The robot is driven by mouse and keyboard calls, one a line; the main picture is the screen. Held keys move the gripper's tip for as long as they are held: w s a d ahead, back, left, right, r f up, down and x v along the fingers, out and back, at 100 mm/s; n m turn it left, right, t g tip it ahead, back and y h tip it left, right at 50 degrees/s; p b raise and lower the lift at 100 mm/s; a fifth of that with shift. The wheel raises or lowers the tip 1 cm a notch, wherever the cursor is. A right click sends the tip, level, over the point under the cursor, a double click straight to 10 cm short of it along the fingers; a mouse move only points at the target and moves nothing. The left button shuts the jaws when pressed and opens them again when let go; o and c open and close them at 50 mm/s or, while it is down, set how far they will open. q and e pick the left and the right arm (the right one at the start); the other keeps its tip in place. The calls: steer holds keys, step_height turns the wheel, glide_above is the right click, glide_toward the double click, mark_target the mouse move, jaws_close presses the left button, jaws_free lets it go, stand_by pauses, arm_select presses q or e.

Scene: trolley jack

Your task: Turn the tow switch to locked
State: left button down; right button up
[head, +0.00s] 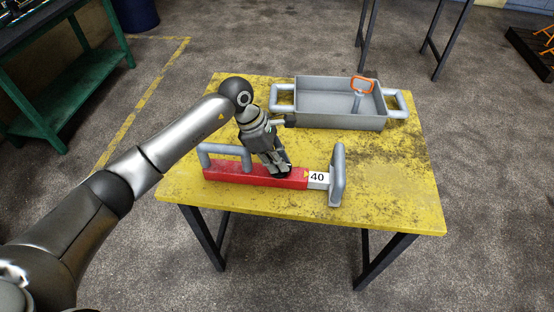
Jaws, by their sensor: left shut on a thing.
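A red bar-shaped device (230,174) lies across the front part of the yellow table, with a grey handle at its left and a grey upright end piece (337,175) at its right. A white label on it reads 40, with a small yellow arrow beside it. My left gripper (281,170) points down onto the middle of the red device and is shut there. Its dark fingers cover what is between them. I cannot make out a part marked as the tow switch; it may be hidden by the fingers. My right gripper is not in view.
A grey tray (325,120) with side handles stands behind the device on the yellow table (400,190). An orange-framed piece (362,85) on a grey stem stands in it. The table's right front is clear. A green bench (70,80) is at upper left.

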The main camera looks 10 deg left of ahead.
arm_select(q)
steer(key=shift+n, duration=0.4)
steer(key=shift+n+t+b, duration=0.45)
steer(key=shift+n+t, duration=0.05)
steer(key=shift+n, duration=0.2)
steer(key=n+t+b, duration=0.1)
steer(key=n, duration=0.2)
steer(key=shift+s+f, duration=0.1)
steer(key=n+t+y+b, duration=0.1)
steer(key=n, duration=0.2)
steer(key=shift+d+b, duration=0.1)
steer(key=shift+b, duration=0.25)
steer(key=n+y+b, duration=0.1)
steer(key=n, duration=0.1)
steer(key=n+t+b, duration=0.1)
steer(key=n+b, duration=0.1)
steer(key=n, duration=0.1)
steer(key=shift+s+d+n+y, duration=0.1)
steer(key=shift+d+n+y, duration=0.05)
steer(key=shift+n+y, duration=0.2)
steer(key=shift+n+t+y+b, duration=0.3)
steer(key=shift+n+y+b, duration=0.55)
steer(key=shift+n+b, duration=0.85)
steer(key=shift+n, duration=0.45)
